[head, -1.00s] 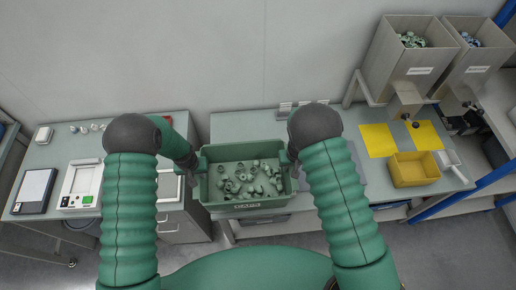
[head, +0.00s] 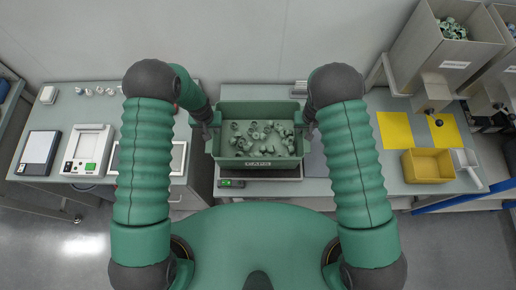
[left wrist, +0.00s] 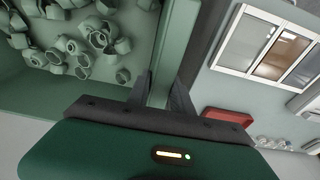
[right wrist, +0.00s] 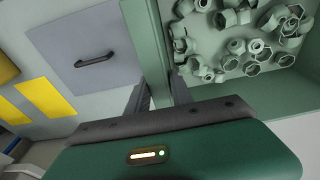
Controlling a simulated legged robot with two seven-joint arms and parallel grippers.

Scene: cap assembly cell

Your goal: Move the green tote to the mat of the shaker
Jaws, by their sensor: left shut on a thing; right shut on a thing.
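The green tote (head: 225,163), with several pale grey-green caps inside and a front label, is upright between my grippers. My left gripper (head: 209,127) is shut on its left wall; the left wrist view shows those fingers (left wrist: 163,95) on the wall. My right gripper (head: 307,125) is shut on its right wall, also seen in the right wrist view (right wrist: 160,92). The tote is over a flat device with a small green display (head: 230,183). I cannot tell whether they touch. The tote hides most of that device, and I cannot identify the shaker's mat with certainty.
A grey panel with a dark handle (right wrist: 80,60) lies right of the tote. Further right are yellow mats (head: 395,130), a yellow bin (head: 428,165) and tall hoppers (head: 440,50). The left bench holds a scale-like device (head: 88,150) and a dark-framed tablet (head: 38,150).

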